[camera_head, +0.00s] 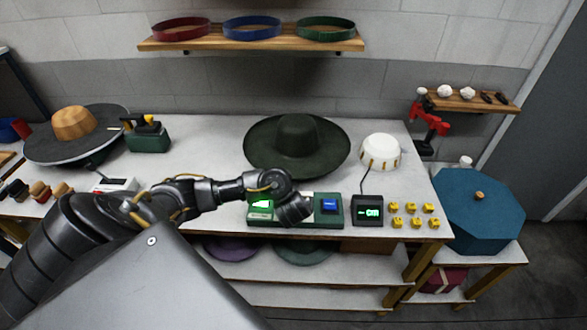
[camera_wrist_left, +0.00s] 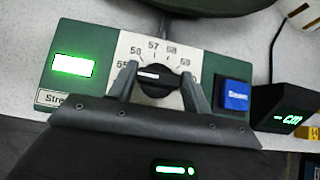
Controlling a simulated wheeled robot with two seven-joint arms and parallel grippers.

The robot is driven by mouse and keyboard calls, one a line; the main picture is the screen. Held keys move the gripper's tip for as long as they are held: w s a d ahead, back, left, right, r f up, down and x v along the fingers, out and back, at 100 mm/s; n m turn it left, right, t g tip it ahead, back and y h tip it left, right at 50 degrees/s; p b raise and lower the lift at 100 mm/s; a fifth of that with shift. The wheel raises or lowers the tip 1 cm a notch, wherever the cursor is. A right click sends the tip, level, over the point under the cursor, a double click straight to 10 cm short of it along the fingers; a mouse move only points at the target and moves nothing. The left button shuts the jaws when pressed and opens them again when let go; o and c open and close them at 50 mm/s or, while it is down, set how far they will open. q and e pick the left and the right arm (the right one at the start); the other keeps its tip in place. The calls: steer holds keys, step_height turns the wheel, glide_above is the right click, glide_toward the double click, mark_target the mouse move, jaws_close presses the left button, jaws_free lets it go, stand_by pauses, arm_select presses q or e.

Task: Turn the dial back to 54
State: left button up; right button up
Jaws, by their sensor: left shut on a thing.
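The dial (camera_wrist_left: 157,79) is a black knob on a green control panel (camera_wrist_left: 225,58) with a white number scale. In the left wrist view 57 and 58 are readable at its top, and its white mark points left, toward the lower numbers. My left gripper (camera_wrist_left: 160,88) has one finger on each side of the dial and is shut on it. In the head view my left gripper (camera_head: 293,207) comes in over the panel (camera_head: 333,217) and hides the dial. A lit green display (camera_wrist_left: 73,65) shows at the panel's left; its digits are unreadable. My right gripper is not in view.
A blue button (camera_wrist_left: 234,95) sits right of the dial. A small black readout box (camera_head: 368,211) stands beside the panel, with yellow blocks (camera_head: 411,215) further right. A dark hat (camera_head: 297,142) rests behind the panel. A white dome-shaped object (camera_head: 380,151) stands behind the box.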

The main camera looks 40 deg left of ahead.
arm_select(q)
steer(key=shift+w+n+g+y+p, duration=0.1)
steer(key=shift+n+g+y+p, duration=0.7)
steer(key=shift+n+p, duration=1)
steer(key=o, duration=1)
